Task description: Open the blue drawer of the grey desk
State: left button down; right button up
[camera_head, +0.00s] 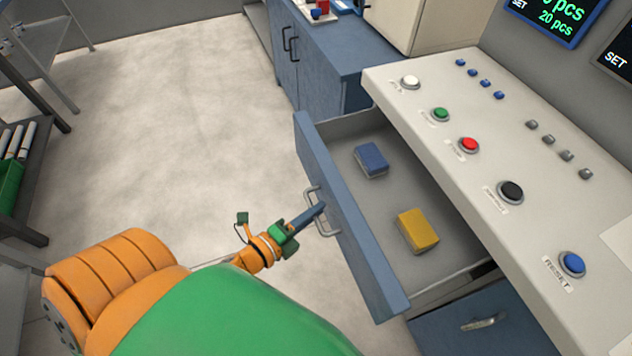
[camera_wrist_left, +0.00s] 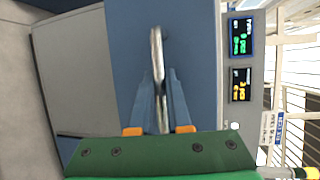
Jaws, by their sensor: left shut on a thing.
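The blue drawer (camera_head: 350,225) of the grey desk (camera_head: 480,130) stands pulled out, its inside showing. A blue block (camera_head: 371,160) and a yellow block (camera_head: 418,231) lie in it. A metal bar handle (camera_head: 322,211) is on the drawer's front. My left gripper (camera_head: 318,211) is at this handle, shut on it. In the left wrist view the handle (camera_wrist_left: 157,65) runs between the two fingers of my left gripper (camera_wrist_left: 161,95), with the blue front behind. My right gripper is not in view.
A second blue drawer front (camera_head: 475,322) is below the open one. Blue cabinets (camera_head: 335,55) stand beyond the desk. A rack with a green bin (camera_head: 10,185) is at the far left. The floor (camera_head: 180,120) left of the drawer is clear.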

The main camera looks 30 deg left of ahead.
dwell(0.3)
pick_arm(q)
jog(key=c, duration=0.9)
grip_release()
jog(key=shift+o, duration=0.2)
jog(key=v, duration=0.7)
jog(key=shift+b, duration=0.3)
notch_tip(320, 180, down, 14)
jog(key=s+a+n+g+y, duration=0.2)
jog(key=s+n+g+y, duration=0.15)
jog(key=n, duration=0.55)
jog(key=s+d+f+n+g+p, duration=0.1)
jog(key=s+d+f+n+g, duration=0.2)
jog(key=s+f+n+g, duration=0.7)
jog(key=s+f+g, duration=0.1)
jog(key=s+f, duration=0.4)
jog(key=s, duration=0.1)
jog(key=shift+y, duration=0.35)
